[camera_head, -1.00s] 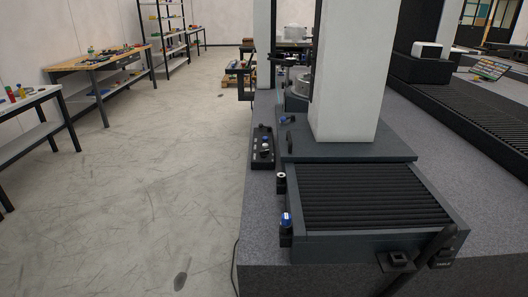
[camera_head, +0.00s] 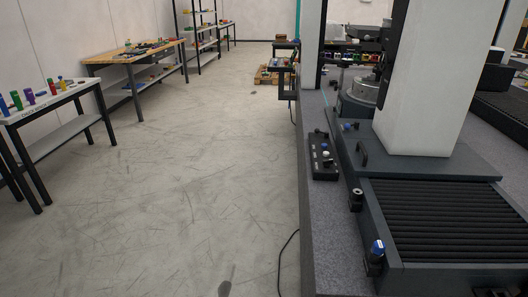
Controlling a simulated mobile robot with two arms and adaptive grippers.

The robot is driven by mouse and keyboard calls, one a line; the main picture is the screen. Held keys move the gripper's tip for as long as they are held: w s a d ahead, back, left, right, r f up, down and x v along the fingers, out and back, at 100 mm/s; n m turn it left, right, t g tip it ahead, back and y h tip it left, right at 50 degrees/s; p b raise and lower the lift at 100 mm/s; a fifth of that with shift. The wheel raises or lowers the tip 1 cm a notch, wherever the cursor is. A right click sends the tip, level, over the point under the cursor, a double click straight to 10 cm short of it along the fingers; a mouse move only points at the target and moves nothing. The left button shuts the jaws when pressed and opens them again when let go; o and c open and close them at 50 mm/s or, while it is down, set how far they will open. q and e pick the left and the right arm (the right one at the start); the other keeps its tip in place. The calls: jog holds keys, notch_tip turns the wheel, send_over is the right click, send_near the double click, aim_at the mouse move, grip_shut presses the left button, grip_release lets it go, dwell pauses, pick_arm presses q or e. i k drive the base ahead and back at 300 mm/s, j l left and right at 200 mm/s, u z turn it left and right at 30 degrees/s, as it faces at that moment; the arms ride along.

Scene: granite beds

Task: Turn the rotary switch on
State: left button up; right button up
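A black control box (camera_head: 323,160) lies on the granite bed (camera_head: 336,232), near its left edge. A blue-topped knob (camera_head: 378,247) stands at the front left corner of the dark machine carriage (camera_head: 445,275). A smaller black knob with a light top (camera_head: 356,199) sits behind it. The setting of any switch is too small to read. Neither of my grippers is in view.
The white column (camera_head: 432,80) rises from the carriage at right. Open concrete floor (camera_head: 200,180) lies left of the bed, with a black cable (camera_head: 283,262) along the bed. A white table (camera_head: 45,108), a wooden-topped workbench (camera_head: 135,53) and a shelf rack (camera_head: 198,45) stand along the left wall.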

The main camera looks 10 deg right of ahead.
aim_at(326, 163)
jog(key=i+j+u, duration=0.3)
jog(key=i+j, duration=0.15)
jog(key=i+j+u, duration=0.25)
jog(key=i, duration=0.4)
jog(key=i+l+z, duration=0.1)
jog(key=i+z, duration=0.75)
jog(key=i+j+z, duration=0.2)
jog(key=z, duration=0.2)
jog(key=i+j, duration=0.05)
jog(key=i, duration=0.05)
